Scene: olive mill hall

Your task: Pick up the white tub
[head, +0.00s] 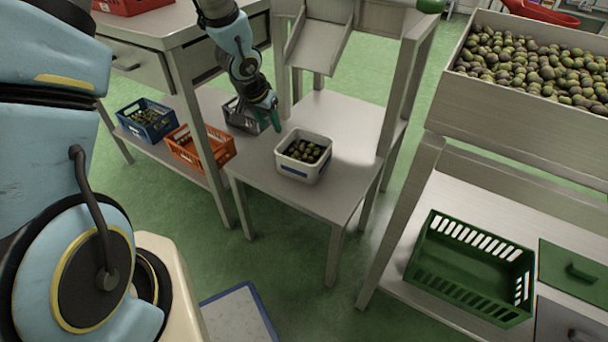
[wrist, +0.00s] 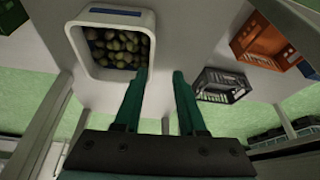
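The white tub (head: 291,171) stands upright on a low metal table in the head view, with dark and green olives in it. It also shows in the wrist view (wrist: 88,62), at upper left. My gripper (head: 269,122) is just behind and left of the tub in the head view, close to its rim. In the wrist view my gripper's two green fingers (wrist: 160,78) are apart with nothing between them. The left finger's tip appears close to the tub's wall; I cannot tell whether it touches.
A metal chute (head: 318,40) hangs over the back of the low table (head: 345,125). A green crate (head: 470,265) stands at right, below an olive-filled hopper (head: 500,115).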

